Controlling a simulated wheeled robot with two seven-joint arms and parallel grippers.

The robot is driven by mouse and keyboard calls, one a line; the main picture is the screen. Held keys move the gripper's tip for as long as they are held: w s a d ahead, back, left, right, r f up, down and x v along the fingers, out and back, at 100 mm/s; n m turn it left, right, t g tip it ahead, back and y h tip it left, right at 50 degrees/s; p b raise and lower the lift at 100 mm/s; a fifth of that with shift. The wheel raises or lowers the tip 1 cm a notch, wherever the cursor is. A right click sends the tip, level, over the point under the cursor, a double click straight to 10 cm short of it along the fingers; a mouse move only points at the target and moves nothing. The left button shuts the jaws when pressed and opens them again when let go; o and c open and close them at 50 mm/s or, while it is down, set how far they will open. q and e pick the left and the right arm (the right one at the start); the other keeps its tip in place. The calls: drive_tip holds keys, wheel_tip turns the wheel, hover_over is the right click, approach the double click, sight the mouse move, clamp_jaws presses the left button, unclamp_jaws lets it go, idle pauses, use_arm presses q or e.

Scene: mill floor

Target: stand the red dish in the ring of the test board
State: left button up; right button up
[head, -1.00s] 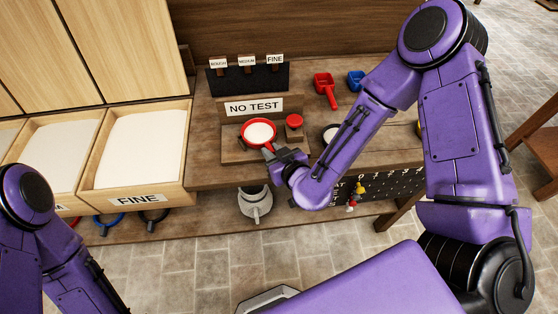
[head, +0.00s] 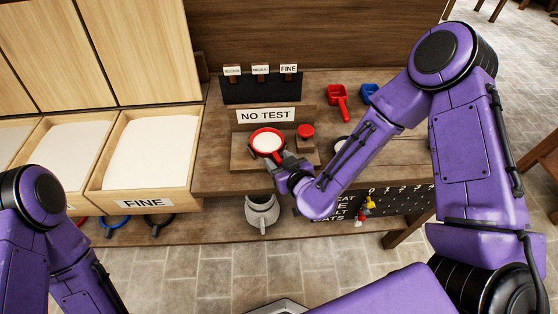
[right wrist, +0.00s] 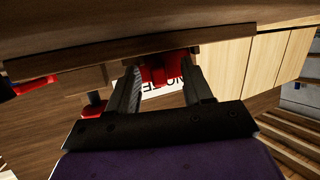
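The red dish (head: 267,133) is round, with white powder in it. It is level at the left part of the wooden test board (head: 240,160), below the "NO TEST" sign (head: 265,115). The board's ring is hidden under the dish, and I cannot tell whether the dish rests in it. My right gripper (head: 281,161) is at the near side of the dish, shut on it. In the right wrist view a red part of the dish (right wrist: 160,72) sits between the two fingers. My left arm shows at lower left, but its gripper is out of view.
A red-topped stamp (head: 305,131) stands on the board just right of the dish. Red (head: 338,95) and blue (head: 369,92) scoops lie at the back right. A flour drawer marked "FINE" (head: 145,203) is at left. A grey jug (head: 262,213) stands on the lower shelf.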

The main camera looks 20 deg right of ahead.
drive_tip(key=v, duration=0.5)
drive_tip(key=shift+s+r+b, duration=0.25)
drive_tip(key=shift+s+b, duration=0.05)
drive_tip(key=shift+s, duration=0.05)
drive_tip(key=p+v, duration=0.4)
drive_tip(key=p, duration=0.2)
drive_tip(key=shift+s+d+r+p, duration=0.1)
drive_tip(key=shift+s+p, duration=0.2)
drive_tip(key=shift+s, duration=0.05)
